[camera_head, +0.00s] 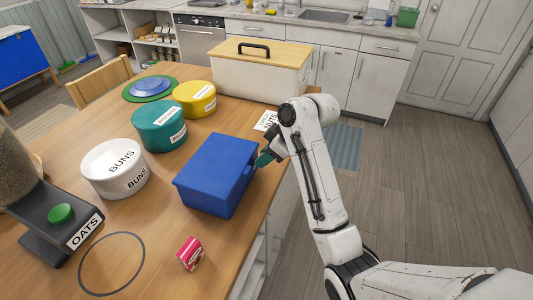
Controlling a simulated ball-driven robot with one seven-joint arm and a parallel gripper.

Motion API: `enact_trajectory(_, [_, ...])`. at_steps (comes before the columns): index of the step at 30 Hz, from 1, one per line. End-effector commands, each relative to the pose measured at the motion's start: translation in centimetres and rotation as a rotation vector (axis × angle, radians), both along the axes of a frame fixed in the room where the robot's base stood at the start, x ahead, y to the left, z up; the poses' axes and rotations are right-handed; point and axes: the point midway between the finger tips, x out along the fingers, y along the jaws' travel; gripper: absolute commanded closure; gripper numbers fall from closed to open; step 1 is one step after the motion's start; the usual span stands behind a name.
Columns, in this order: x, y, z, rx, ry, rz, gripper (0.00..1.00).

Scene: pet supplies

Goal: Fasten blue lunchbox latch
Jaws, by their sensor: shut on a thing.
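The blue lunchbox (215,170) stands on the wooden table near its right edge, with its lid down. My gripper (263,160) is at the lunchbox's right side, shut on what appears to be its latch. A small teal part shows at the fingertips; whether it is the latch or a finger pad is hard to tell. My gripper and arm hide much of that side, so the latch's position cannot be made out.
On the table (150,225) are a white BUNS tin (115,168), a teal tin (158,124), a yellow tin (195,98), a wooden-lidded white bin (255,75), an OATS dispenser (50,235) and a small pink box (190,252). Floor (440,190) to the right is clear.

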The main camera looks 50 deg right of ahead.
Motion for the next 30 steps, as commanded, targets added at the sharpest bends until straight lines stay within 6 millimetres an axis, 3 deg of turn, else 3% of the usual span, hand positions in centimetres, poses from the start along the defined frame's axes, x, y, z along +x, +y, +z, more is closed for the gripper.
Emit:
enact_trajectory(5, [0.0,0.1,-0.1,0.001,-0.001,0.001,0.99])
enact_trajectory(6, [0.0,0.1,-0.1,0.001,-0.001,0.001,0.66])
enact_trajectory(14, [0.0,0.1,-0.1,0.001,-0.001,0.001,0.43])
enact_trajectory(23, [-0.1,-0.1,0.3,0.001,-0.003,0.0,0.43])
enact_trajectory(30, [-2.0,-0.9,3.3,-0.001,-0.007,-0.002,0.43])
